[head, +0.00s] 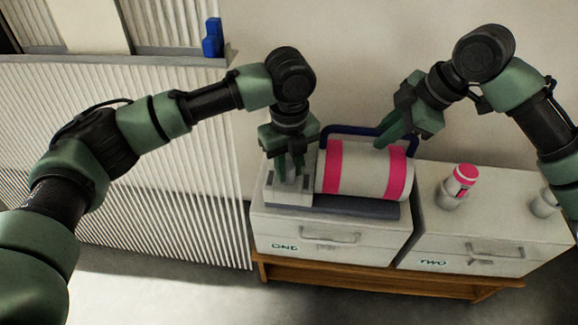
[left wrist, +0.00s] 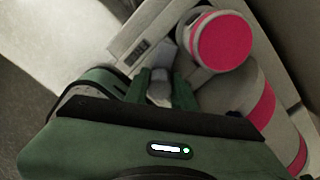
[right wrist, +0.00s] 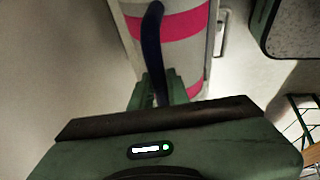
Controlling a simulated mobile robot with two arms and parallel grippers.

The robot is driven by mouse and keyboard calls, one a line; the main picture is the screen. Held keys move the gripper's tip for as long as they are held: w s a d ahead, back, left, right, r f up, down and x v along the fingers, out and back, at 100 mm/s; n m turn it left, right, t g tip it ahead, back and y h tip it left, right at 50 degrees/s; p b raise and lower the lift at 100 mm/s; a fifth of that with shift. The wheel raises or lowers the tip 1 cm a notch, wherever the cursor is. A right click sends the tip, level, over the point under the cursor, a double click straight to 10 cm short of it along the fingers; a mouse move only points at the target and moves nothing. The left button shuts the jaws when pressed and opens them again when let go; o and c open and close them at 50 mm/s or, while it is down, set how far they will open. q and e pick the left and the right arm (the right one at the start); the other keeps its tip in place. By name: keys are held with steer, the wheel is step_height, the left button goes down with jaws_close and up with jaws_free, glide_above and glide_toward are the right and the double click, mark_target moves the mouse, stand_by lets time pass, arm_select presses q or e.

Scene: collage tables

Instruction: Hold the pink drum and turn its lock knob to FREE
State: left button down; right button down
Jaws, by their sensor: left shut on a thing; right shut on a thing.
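The drum (head: 368,174), white with pink bands, lies on its side in a grey cradle on the left cabinet. Its blue bar handle (head: 345,131) arches over it. My right gripper (head: 381,141) is shut on the handle; the right wrist view shows the blue handle (right wrist: 152,45) between its fingers. My left gripper (head: 290,170) is at the grey block (head: 288,193) left of the drum. In the left wrist view its fingers are shut on a small grey knob (left wrist: 160,88).
The left cabinet (head: 340,251) is marked ONE, the right one (head: 455,256) TWO. A pink-and-white canister (head: 461,182) stands in a holder on cabinet TWO. A blue object (head: 213,40) sits on the ledge of the ribbed panel (head: 150,150) at left.

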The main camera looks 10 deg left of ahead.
mark_target(289, 165)
arm_select(q)
steer(key=n, duration=1.2)
steer(key=shift+n, duration=0.3)
stand_by(0.4)
steer(key=c, duration=1.2)
jaws_free()
steer(key=shift+o, duration=0.2)
steer(key=shift+r, duration=0.15)
step_height(289, 165, up, 12)
